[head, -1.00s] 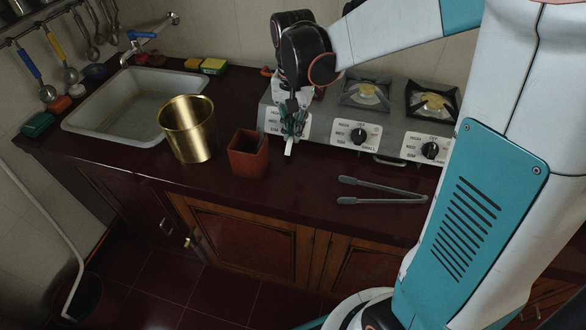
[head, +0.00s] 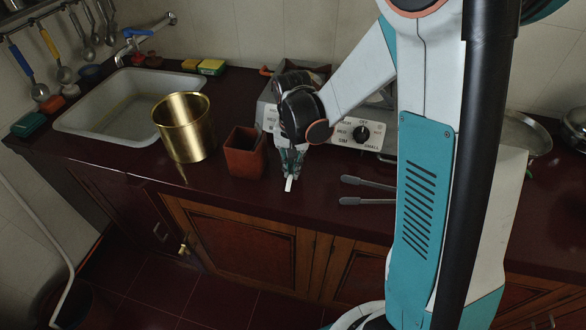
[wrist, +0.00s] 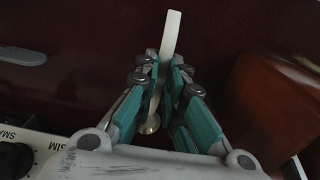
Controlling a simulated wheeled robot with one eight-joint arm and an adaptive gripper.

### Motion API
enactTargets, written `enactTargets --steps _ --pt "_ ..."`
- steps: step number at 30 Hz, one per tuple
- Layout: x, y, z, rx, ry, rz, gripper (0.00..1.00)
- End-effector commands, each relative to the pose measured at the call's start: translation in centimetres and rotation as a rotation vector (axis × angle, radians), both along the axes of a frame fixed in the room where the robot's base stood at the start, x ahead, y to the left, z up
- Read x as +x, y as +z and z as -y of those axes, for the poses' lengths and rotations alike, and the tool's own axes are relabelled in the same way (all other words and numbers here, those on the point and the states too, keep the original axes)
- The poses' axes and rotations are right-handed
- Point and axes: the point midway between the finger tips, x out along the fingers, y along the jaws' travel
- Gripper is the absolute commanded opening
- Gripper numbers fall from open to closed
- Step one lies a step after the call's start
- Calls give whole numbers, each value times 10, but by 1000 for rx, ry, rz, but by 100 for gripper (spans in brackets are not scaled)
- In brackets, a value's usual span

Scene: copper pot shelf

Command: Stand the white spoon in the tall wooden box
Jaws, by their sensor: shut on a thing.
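The white spoon (wrist: 171,36) is held between the fingers of my gripper (wrist: 166,78) in the wrist view. Its flat handle sticks out past the fingertips, and its round end shows between the fingers. In the head view my gripper (head: 290,160) points down over the counter with the white handle end (head: 289,184) below it. I cannot tell whether that end touches the counter. The tall wooden box (head: 245,160) is reddish brown, open at the top and upright, just left of my gripper. It also shows blurred at the right of the wrist view (wrist: 270,100).
A brass pot (head: 184,130) stands left of the box, beside the sink (head: 85,125). Grey tongs (head: 367,191) lie right of my gripper, also at the wrist view's upper left. The stove (head: 350,133) is behind my arm. The counter's front edge is close.

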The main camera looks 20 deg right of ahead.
Motion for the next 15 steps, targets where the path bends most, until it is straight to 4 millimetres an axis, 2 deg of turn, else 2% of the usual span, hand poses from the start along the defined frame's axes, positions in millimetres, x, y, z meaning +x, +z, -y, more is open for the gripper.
enactTargets --steps 11,12,14,15 --pt "0 -4 0 0 0 0 0" --pt "0 -3 0 0 0 0 19" --pt "0 -3 0 0 0 0 30" --pt "0 -3 0 0 0 0 30"
